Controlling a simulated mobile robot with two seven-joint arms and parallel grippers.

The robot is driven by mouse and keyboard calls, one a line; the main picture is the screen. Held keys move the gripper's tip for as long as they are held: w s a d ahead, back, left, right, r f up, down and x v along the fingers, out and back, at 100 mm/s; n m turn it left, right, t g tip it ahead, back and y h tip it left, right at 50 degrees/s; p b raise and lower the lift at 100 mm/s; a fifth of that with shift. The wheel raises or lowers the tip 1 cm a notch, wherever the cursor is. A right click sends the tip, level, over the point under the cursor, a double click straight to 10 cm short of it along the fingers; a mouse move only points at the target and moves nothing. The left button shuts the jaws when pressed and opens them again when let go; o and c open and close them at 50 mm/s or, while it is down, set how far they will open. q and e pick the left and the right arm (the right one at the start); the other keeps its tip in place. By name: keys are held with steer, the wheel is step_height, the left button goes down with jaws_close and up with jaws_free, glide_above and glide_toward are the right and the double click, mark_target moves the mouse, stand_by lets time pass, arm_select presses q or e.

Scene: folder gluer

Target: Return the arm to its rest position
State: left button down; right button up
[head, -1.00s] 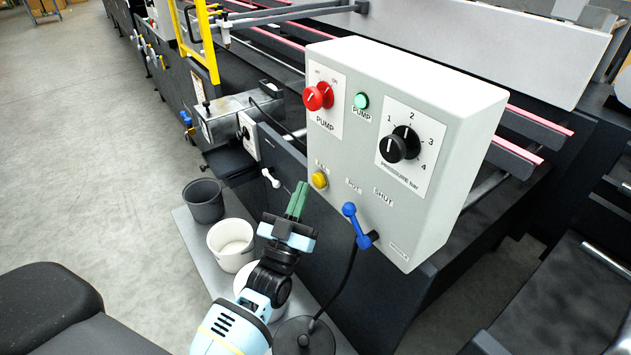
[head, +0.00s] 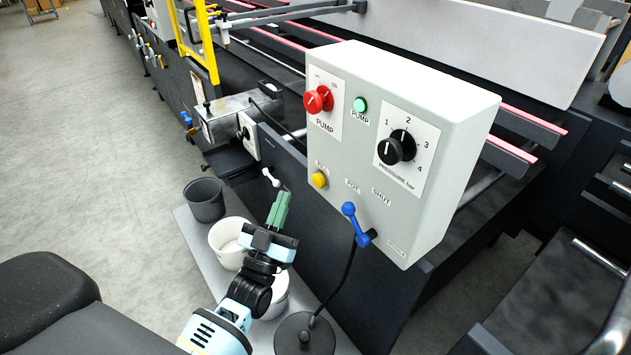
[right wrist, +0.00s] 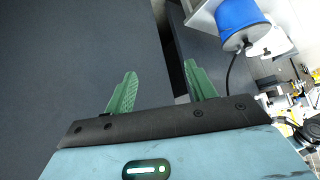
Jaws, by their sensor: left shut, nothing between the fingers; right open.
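My left gripper (head: 279,207) shows in the head view with its green fingers together and nothing between them. It hangs in front of the machine's dark side, left of the control box's blue lever and above the buckets, touching nothing that I can see. My right gripper (right wrist: 160,90) shows in the right wrist view with its two green fingers wide apart and empty, over a dark surface. The right gripper is not visible in the head view.
The grey control box (head: 430,130) carries red and black knobs, a green lamp, a yellow button and a blue lever (head: 356,224). A dark bucket (head: 204,200) and a white bucket (head: 226,243) stand below. Open floor (head: 90,150) lies to the left.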

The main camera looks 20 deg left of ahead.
arm_select(q)
steer(key=s+d+f+m+g+h+p, duration=0.2)
steer(key=s+d+f+g+h, duration=0.15)
steer(key=s+f+g, duration=0.75)
steer(key=s+d+f+g, duration=0.1)
steer(key=s+f, duration=0.3)
steer(key=s, duration=0.3)
steer(key=s+d+f+g+p, duration=0.1)
steer(key=s+f+g, duration=0.1)
steer(key=s+f, duration=0.2)
steer(key=s+f+g+y, duration=0.1)
steer(key=s+f, duration=0.4)
steer(key=s, duration=0.6)
steer(key=shift+d+g, duration=0.4)
steer(key=shift+g, duration=0.3)
arm_select(e)
steer(key=shift+t, duration=0.4)
steer(key=r, duration=0.1)
steer(key=w+r, duration=0.2)
steer(key=r, duration=0.1)
steer(key=shift+w+d, duration=0.1)
steer(key=shift+d, duration=0.2)
steer(key=shift+a, duration=0.1)
arm_select(q)
steer(key=shift+f, duration=0.1)
